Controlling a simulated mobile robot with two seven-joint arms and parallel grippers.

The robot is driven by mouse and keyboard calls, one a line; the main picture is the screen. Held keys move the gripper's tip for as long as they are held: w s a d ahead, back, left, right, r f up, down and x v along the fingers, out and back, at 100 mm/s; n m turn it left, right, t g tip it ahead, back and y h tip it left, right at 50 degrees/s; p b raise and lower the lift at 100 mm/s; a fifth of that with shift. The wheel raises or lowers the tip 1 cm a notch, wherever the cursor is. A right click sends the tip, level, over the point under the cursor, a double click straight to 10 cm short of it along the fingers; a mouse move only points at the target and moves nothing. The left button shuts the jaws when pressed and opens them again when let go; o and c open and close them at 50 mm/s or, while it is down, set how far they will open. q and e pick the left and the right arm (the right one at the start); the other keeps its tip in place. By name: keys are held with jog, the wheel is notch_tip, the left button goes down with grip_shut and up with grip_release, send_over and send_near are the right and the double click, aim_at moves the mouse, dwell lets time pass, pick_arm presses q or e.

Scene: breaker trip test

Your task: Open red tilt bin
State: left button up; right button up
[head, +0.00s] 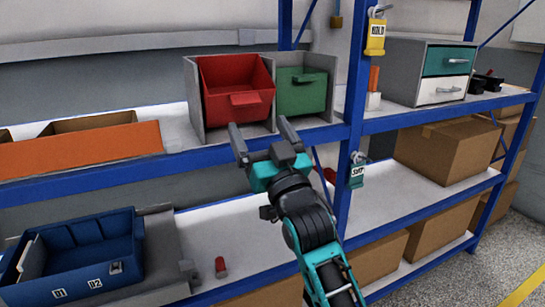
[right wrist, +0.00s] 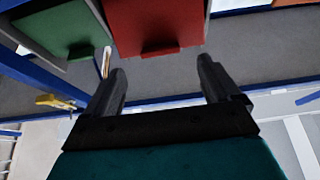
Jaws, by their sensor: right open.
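The red tilt bin (head: 236,80) sits in a grey housing (head: 193,98) on the upper shelf. It leans forward out of the housing, and its inside shows from above. Its red handle (head: 245,99) is on the front face. My right gripper (head: 262,133) is open and empty, just in front of and below the red bin, apart from the handle. In the right wrist view, the red bin (right wrist: 155,22) and its handle (right wrist: 160,50) lie beyond the open fingers (right wrist: 162,75). My left gripper is not in view.
A green bin (head: 301,95) stands right beside the red one. A blue shelf beam (head: 185,158) runs below them, and a blue upright (head: 352,120) with hanging padlocks stands to the right. An orange-fronted box (head: 85,150) is at the left. A blue tray (head: 80,255) is on the lower shelf.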

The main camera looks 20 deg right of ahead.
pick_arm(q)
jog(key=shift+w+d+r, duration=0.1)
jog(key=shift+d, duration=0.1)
pick_arm(e)
jog(key=v, duration=0.6)
jog(key=shift+s+f, duration=0.1)
jog(key=shift+f, duration=0.1)
jog(key=s+a+f+n+g+y+p, duration=0.1)
jog(key=s+f+g+p, duration=0.2)
jog(key=f, duration=0.8)
jog(key=s+f+g, duration=0.2)
jog(key=f+g, duration=0.2)
jog(key=f, duration=0.6)
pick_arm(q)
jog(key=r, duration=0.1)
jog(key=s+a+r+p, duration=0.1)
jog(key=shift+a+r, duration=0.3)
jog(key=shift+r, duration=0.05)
pick_arm(e)
jog(key=s+f+n+g, duration=0.1)
jog(key=s+f+g, duration=0.4)
jog(key=s+f, duration=0.7)
jog(key=shift+s+a+f, duration=0.25)
jog(key=shift+s+f, duration=0.05)
jog(key=shift+f, duration=0.6)
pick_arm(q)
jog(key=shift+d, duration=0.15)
